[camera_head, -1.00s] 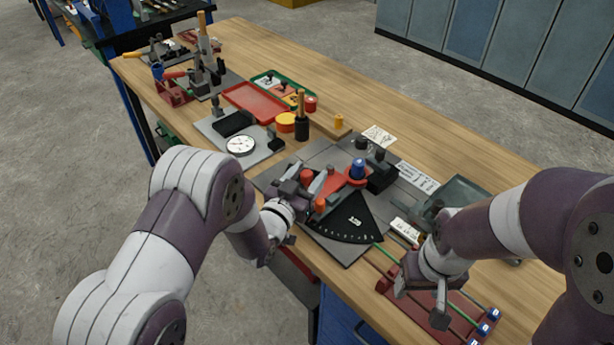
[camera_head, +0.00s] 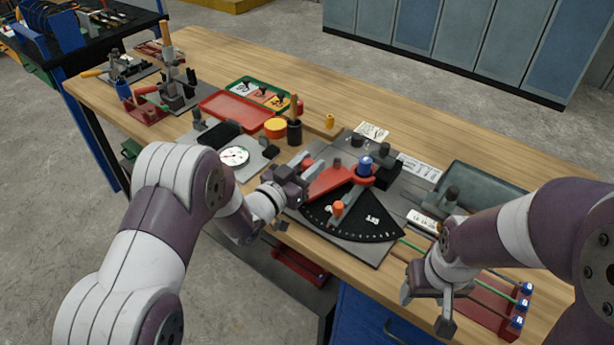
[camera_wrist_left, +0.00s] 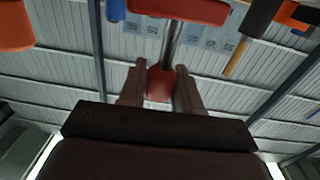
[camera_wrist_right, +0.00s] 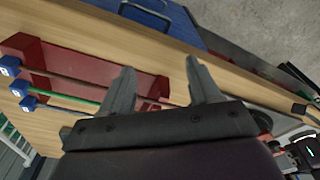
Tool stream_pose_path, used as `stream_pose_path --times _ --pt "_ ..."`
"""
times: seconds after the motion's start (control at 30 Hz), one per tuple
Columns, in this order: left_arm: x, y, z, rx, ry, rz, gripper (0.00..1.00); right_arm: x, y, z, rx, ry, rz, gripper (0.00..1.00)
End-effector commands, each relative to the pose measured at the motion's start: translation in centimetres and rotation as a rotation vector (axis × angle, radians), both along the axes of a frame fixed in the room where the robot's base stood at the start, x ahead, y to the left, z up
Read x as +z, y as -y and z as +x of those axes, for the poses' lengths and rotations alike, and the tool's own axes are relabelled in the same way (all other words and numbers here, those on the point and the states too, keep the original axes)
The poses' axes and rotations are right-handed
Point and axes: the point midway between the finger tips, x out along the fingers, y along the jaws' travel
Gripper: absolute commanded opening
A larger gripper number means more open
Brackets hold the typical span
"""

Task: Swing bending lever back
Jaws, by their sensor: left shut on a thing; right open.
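The bending lever (camera_head: 328,182) is a red arm on the bending plate (camera_head: 372,252). It runs from a blue-topped pivot (camera_head: 365,166) out to the left, over the edge of a black angle scale (camera_head: 362,222). My left gripper (camera_head: 304,170) is shut on the lever's red knob, which shows between the fingers in the left wrist view (camera_wrist_left: 160,84). An orange-topped peg (camera_head: 338,208) stands on the scale. My right gripper (camera_head: 428,300) is open and empty, near the table's front edge; its fingers also show in the right wrist view (camera_wrist_right: 160,88).
A red rack (camera_head: 492,308) with several coloured rods lies at the front right, close to my right gripper. A dial gauge (camera_head: 234,156), a red tray (camera_head: 236,112) and a black cup (camera_head: 294,132) stand to the left. A grey tray (camera_head: 484,186) is at the right.

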Motion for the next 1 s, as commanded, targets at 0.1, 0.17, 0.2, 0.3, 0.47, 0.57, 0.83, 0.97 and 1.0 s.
stream_pose_path --times 0.1,0.17,0.2,0.3,0.47,0.57,0.83,0.97,1.0 --pt "-0.3 -0.8 1.0 -0.057 -0.001 -0.001 0.0 -0.7 0.0 0.0 -0.001 0.0 0.0 0.62" --pt "-0.2 -0.9 1.5 -0.088 0.001 0.0 0.0 -0.9 0.0 0.0 0.0 0.0 0.0 0.62" --pt "-0.1 -0.9 1.7 -0.108 0.001 0.0 0.0 -0.9 0.0 0.0 0.0 0.0 0.0 0.62" --pt "0.0 -1.0 2.1 -0.145 0.002 0.001 0.0 -1.1 0.0 0.0 0.0 0.0 0.0 0.62" --pt "-0.1 -1.2 2.5 -0.179 -0.001 0.004 0.0 -1.2 0.0 0.0 0.0 0.0 0.0 0.62" --pt "-0.1 -1.3 2.6 -0.187 -0.002 0.005 0.0 -1.2 0.0 0.0 0.0 0.0 0.0 0.62" --pt "-0.1 -1.3 2.7 -0.19 -0.003 0.006 0.0 -1.2 0.0 0.0 0.0 0.0 0.0 0.62" --pt "-0.1 -1.3 2.6 -0.189 -0.003 0.006 0.5 -1.2 0.0 0.0 0.0 0.0 0.0 0.62" --pt "-0.1 -1.3 2.6 -0.189 -0.003 0.006 0.54 -1.2 0.0 0.0 0.0 0.0 0.0 0.62"
